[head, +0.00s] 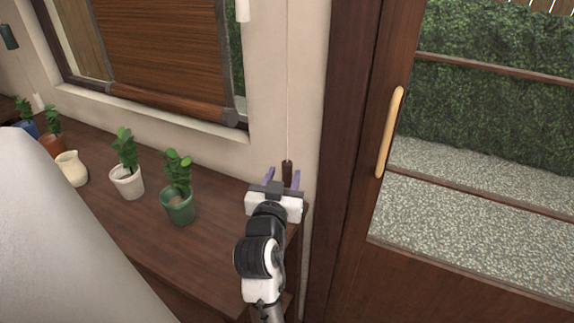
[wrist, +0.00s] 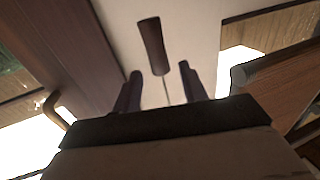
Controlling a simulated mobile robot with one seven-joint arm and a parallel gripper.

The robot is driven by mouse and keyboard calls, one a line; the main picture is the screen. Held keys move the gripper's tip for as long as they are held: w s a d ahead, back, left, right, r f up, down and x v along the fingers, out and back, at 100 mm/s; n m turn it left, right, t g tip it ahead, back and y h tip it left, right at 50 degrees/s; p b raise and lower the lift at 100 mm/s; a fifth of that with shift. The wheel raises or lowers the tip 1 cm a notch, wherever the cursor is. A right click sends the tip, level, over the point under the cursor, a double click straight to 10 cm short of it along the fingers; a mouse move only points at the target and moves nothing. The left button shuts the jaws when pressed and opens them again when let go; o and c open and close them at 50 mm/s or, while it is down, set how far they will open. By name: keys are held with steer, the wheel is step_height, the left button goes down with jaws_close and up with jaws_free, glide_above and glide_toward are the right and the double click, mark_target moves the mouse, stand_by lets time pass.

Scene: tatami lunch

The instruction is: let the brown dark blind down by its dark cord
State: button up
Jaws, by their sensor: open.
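The brown slatted blind (head: 165,50) hangs partly lowered in the window, with a rolled lower end; its edge also shows in the wrist view (wrist: 285,75). A thin cord (head: 288,90) hangs along the pale wall right of the window. It ends in a dark brown pull (head: 287,170), also seen in the wrist view (wrist: 152,45). My gripper (head: 282,178) is open, its two purple fingers pointing at the wall. In the wrist view, the pull appears just beyond the fingertips (wrist: 160,79), in line with the gap. I see no contact with it.
A wooden counter (head: 145,235) below the window holds potted plants, including a green pot (head: 178,205) and a white pot (head: 127,181), and a cream jug (head: 71,169). A white pull (head: 242,10) hangs nearby. A door with a handle (head: 389,132) stands close on the right.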

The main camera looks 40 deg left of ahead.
mark_target(286, 170)
steer(key=shift+p+x, duration=0.35)
steer(key=shift+x, duration=1.9)
steer(key=shift+c, duration=0.2)
jaws_close()
